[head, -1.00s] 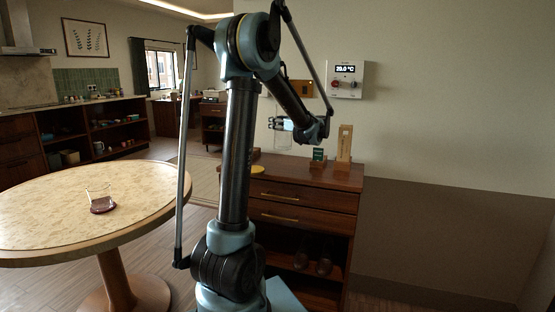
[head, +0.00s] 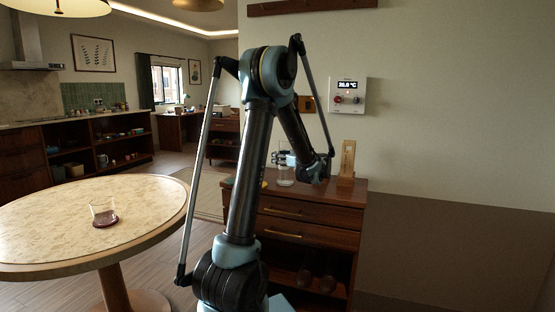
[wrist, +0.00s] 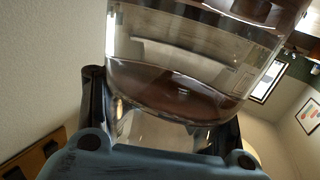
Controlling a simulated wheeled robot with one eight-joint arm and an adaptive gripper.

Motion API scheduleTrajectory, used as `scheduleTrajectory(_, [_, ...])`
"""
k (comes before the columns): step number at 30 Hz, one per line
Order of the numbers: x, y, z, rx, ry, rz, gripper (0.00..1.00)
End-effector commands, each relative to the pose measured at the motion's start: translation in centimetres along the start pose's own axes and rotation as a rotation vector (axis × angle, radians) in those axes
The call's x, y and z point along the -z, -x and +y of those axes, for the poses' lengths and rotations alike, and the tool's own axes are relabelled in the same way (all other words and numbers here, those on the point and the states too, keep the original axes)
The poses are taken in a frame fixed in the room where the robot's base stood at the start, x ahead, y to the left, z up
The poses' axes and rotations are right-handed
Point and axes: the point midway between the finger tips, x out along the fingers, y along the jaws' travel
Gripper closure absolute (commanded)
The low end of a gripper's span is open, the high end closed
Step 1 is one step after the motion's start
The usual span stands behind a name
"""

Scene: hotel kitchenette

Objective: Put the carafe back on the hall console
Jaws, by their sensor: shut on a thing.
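The clear glass carafe (head: 286,177) is upright over the left part of the hall console's top (head: 325,192). I cannot tell whether its base touches the wood. My gripper (head: 288,160) is shut on the carafe, coming from the right. In the wrist view the carafe (wrist: 185,65) fills the upper middle, see-through, with the fingers (wrist: 165,120) on either side of its lower part in the picture. The console is a dark brown wooden cabinet with drawers and an open shelf below. My arm hides part of its top and its left front.
A wooden stand (head: 347,163) is on the console, right of my gripper. A small yellow item (head: 264,184) lies left of the carafe. A wall panel with a display (head: 347,95) hangs above. A round table (head: 45,215) at left holds a glass (head: 103,211) on a dark red coaster.

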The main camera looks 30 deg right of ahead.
Motion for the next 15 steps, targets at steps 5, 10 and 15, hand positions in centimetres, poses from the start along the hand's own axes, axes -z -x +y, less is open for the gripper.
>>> scheduleTrajectory(5, [0.01, 0.00, 0.02, 0.000, 0.000, 0.001, 1.00])
scheduleTrajectory(10, [-0.12, 0.01, 0.02, 0.000, 0.000, 0.000, 0.33])
scheduleTrajectory(15, [-0.12, 0.02, 0.04, -0.001, 0.000, 0.000, 0.22])
